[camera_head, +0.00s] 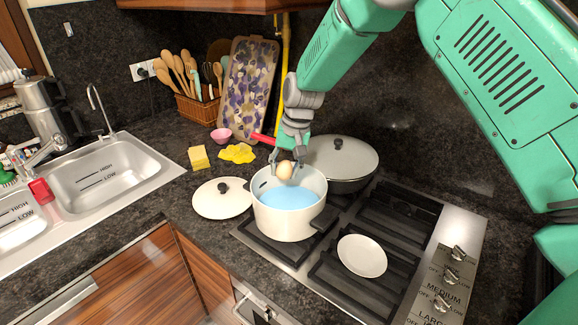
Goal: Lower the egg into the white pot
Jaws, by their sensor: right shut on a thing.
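My right gripper (285,170) comes down from the upper right and is shut on a pale brown egg (285,172). The egg is at the far side of the pot's opening, above the water; whether it is just inside the rim is hard to tell. My left gripper is not in view.
A white lid (222,199) lies left of the pot. A grey lidded pan (342,160) stands behind it to the right. A white plate (362,256) lies on the front grates. The sink is left.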

